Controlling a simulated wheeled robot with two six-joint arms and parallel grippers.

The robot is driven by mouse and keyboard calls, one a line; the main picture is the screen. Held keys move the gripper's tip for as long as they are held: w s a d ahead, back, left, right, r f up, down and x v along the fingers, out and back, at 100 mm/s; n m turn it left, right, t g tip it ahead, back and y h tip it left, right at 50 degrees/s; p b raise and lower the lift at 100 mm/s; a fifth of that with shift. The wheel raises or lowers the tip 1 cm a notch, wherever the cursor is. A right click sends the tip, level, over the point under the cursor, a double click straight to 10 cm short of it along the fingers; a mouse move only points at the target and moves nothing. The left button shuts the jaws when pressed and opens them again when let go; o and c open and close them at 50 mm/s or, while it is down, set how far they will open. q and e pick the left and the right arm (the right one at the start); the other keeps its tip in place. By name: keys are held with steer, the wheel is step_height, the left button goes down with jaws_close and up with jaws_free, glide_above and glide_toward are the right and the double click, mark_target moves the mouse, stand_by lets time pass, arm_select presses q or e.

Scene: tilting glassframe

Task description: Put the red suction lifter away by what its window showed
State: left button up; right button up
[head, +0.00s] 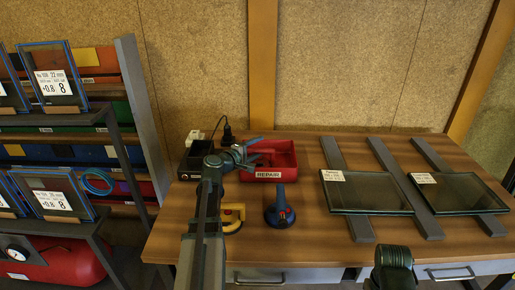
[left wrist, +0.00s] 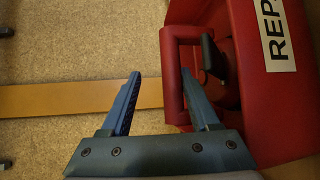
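The red suction lifter (left wrist: 174,84) sits in the red bin labelled REPAIR (left wrist: 257,105), with its handle and a black lever showing in the left wrist view. My left gripper (left wrist: 160,82) is open; its right finger is by the lifter's handle, and no object is held between the fingers. In the head view my left gripper (head: 254,150) is over the left part of the REPAIR bin (head: 270,174), and I cannot make out the lifter there. The lifter's window is not visible.
A yellow lifter (head: 232,217) and a blue lifter (head: 280,212) stand on the table (head: 310,233) in front of the bin. Glass panes (head: 368,194) lie on grey bars at right. A black container (head: 191,166) is left of the bin. A rack (head: 133,95) with glass stands at left.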

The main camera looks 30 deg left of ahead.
arm_select(q)
steer(key=shift+r+p, duration=0.35)
steer(key=shift+r, duration=0.2)
steer(key=s+a+r+p, duration=0.1)
steer(key=s+r+p, duration=0.1)
steer(key=s, duration=0.9)
steer(key=shift+s, duration=0.4)
steer(key=shift+a, duration=0.1)
